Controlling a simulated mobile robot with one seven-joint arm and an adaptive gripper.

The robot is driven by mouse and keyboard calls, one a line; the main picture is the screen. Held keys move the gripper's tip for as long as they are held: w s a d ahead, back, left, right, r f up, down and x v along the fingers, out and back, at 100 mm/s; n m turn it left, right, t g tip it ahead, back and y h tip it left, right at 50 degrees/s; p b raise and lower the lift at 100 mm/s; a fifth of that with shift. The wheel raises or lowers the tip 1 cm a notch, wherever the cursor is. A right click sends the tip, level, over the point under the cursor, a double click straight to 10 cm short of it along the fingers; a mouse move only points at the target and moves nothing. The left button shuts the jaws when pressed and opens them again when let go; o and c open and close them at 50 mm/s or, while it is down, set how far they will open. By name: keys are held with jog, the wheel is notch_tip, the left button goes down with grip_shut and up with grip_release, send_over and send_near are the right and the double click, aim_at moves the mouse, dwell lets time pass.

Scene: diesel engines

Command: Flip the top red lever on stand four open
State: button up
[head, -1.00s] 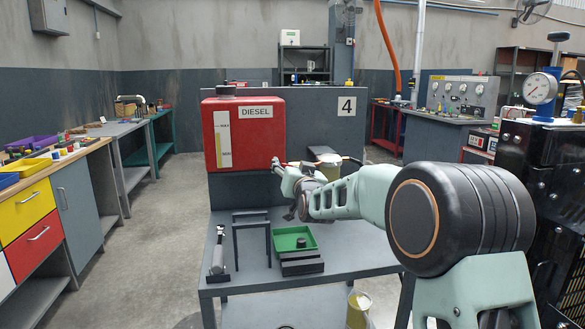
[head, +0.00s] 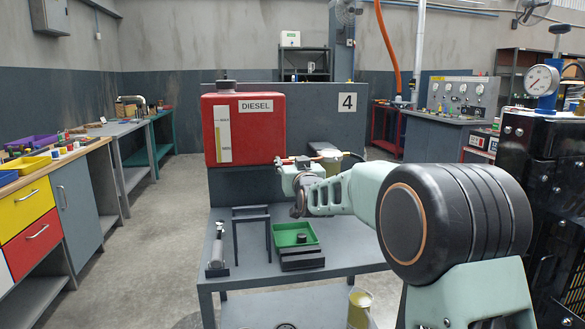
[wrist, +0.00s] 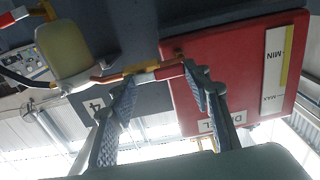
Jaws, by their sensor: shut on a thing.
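Stand four carries a red diesel tank (head: 243,130) in front of a dark back panel marked 4 (head: 347,102). A fuel line runs right from the tank to a yellowish bowl (wrist: 62,50). In the wrist view, a red lever (wrist: 168,72) with a white part beside it lies across the line close to the tank. My gripper (wrist: 160,95) is at this lever, one finger on each side, shut on it. In the head view my gripper (head: 288,165) is at the tank's lower right corner and hides most of the lever.
A green tray (head: 296,234) with a small dark part, a dark frame (head: 251,212) and an upright grey tool (head: 217,260) stand on the stand's tabletop below. A beaker of yellow liquid (head: 359,305) is lower down. A black engine (head: 540,190) is close on the right.

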jog(key=o, duration=1.2)
jog(key=shift+c, duration=0.2)
jog(key=shift+s, duration=0.15)
jog(key=v, duration=1.1)
jog(key=shift+s+d, duration=0.2)
jog(key=shift+s, duration=0.15)
